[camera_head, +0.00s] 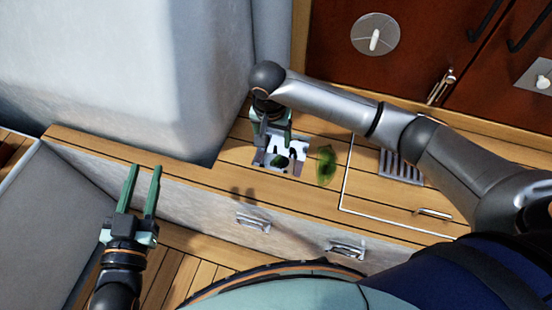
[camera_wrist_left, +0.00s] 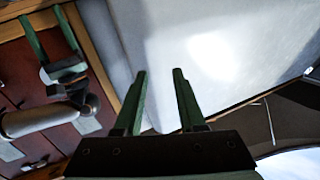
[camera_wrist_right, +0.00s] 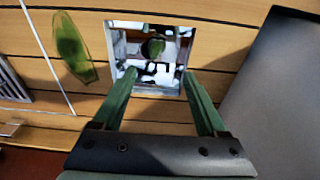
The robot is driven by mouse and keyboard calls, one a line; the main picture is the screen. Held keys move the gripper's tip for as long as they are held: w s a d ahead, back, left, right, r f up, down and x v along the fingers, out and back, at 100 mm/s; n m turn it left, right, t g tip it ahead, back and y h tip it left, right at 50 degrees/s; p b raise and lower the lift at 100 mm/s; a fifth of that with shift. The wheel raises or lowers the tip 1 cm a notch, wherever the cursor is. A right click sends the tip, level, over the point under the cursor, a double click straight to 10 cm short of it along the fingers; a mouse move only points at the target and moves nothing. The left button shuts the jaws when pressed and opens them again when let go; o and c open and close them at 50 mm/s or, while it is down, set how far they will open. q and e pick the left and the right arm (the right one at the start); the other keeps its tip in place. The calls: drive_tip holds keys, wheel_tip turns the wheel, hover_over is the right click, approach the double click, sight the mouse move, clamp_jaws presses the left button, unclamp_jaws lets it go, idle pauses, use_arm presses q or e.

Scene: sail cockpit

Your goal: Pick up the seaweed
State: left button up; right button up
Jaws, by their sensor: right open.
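A translucent green, leaf-shaped piece that looks like seaweed (camera_head: 326,165) lies on the wooden counter, right of a square opening (camera_head: 257,162). In the right wrist view this piece (camera_wrist_right: 74,48) is at the upper left, outside the fingers. A smaller, darker green piece (camera_wrist_right: 153,47) shows inside the opening, among black and white patches. My right gripper (camera_head: 272,140) is open and empty above the opening, with its fingertips (camera_wrist_right: 158,77) near the opening's near edge in the right wrist view.
A hatch outlined in white (camera_head: 376,207) with a slatted vent (camera_head: 401,167) lies right of the green leaf. A pale padded wall (camera_head: 120,70) rises behind the counter at left. Metal handles (camera_head: 253,221) line the counter's front. Dark red cabinet doors (camera_head: 415,50) stand behind.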

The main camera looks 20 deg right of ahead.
drive_tip(key=b, duration=0.2)
hover_over(277, 159)
drive_tip(key=f, duration=0.4)
drive_tip(key=shift+a+f, duration=0.4)
drive_tip(key=shift+w+f, duration=0.1)
drive_tip(key=shift+f, duration=0.1)
drive_tip(key=f, duration=0.1)
drive_tip(key=f+b, duration=0.1)
drive_tip(key=f, duration=0.1)
drive_tip(key=shift+s+d+b, duration=0.2)
drive_tip(key=shift+d+b, duration=0.1)
drive_tip(key=shift+f+b, duration=0.35)
drive_tip(key=shift+f, duration=0.25)
drive_tip(key=shift+w+f, duration=0.1)
drive_tip(key=shift+f, duration=0.4)
use_arm(q)
drive_tip(key=s+d+r+m+t+h, duration=0.1)
drive_tip(key=s+r+m+t+h, duration=0.1)
drive_tip(key=r, duration=0.7)
drive_tip(key=s+r+m+t+h, duration=0.3)
drive_tip(key=s+r+m+h, duration=0.2)
drive_tip(key=r+h, duration=0.3)
drive_tip(key=shift+d+r+m, duration=0.4)
drive_tip(key=shift+r+m, duration=0.1)
use_arm(e)
clamp_jaws()
